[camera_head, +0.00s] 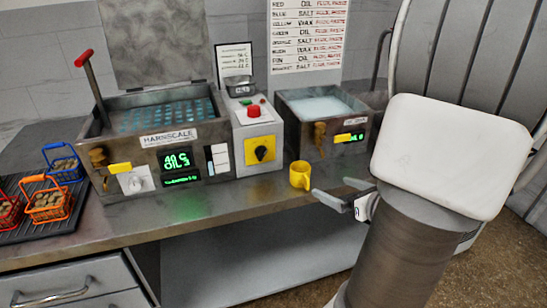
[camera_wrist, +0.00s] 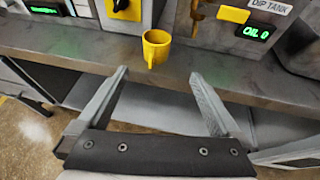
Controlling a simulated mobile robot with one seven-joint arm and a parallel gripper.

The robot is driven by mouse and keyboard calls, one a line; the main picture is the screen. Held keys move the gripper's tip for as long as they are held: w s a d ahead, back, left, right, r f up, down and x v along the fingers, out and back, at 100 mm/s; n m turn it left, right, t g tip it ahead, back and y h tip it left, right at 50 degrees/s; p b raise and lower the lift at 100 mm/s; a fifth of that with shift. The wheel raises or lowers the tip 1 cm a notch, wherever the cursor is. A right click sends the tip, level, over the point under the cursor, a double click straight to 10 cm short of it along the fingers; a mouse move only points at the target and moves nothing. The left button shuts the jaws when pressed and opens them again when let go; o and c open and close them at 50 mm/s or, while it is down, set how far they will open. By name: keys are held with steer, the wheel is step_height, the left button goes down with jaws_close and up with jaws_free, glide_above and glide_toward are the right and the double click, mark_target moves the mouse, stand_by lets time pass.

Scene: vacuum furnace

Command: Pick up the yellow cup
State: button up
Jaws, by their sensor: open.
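The yellow cup (camera_head: 300,174) stands upright on the front part of the grey counter, below the control box. It also shows in the wrist view (camera_wrist: 156,48), ahead of the fingertips, with its handle towards me. My gripper (camera_head: 338,192) is open and empty, just to the right of the cup in the head view. In the wrist view, my gripper (camera_wrist: 158,75) has its two fingers spread wide, and the cup lies beyond and roughly between their tips. No contact with the cup is visible.
Behind the cup stand a Harnscale bath (camera_head: 168,138), a control box (camera_head: 257,140) and a dip tank (camera_head: 325,125) with a yellow handle. Small wire baskets (camera_head: 48,204) sit on a dark tray at the left. The counter (camera_head: 225,208) beside the cup is clear.

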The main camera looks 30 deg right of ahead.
mark_target(306, 176)
steer(key=x, duration=0.9)
steer(key=shift+w+a+f, duration=0.1)
steer(key=shift+w+f, duration=0.1)
steer(key=shift+w, duration=0.05)
steer(key=shift+a+b+x, duration=0.2)
steer(key=shift+b+x, duration=0.1)
steer(key=shift+x, duration=1.15)
steer(key=shift+a+b+x, duration=0.15)
steer(key=shift+b+x, duration=0.1)
steer(key=shift+x, duration=1.2)
steer(key=shift+r, duration=0.15)
steer(key=c, duration=1.4)
steer(key=shift+r, duration=0.15)
step_height(306, 176, up, 18)
steer(key=p, duration=0.5)
steer(key=shift+p, duration=0.3)
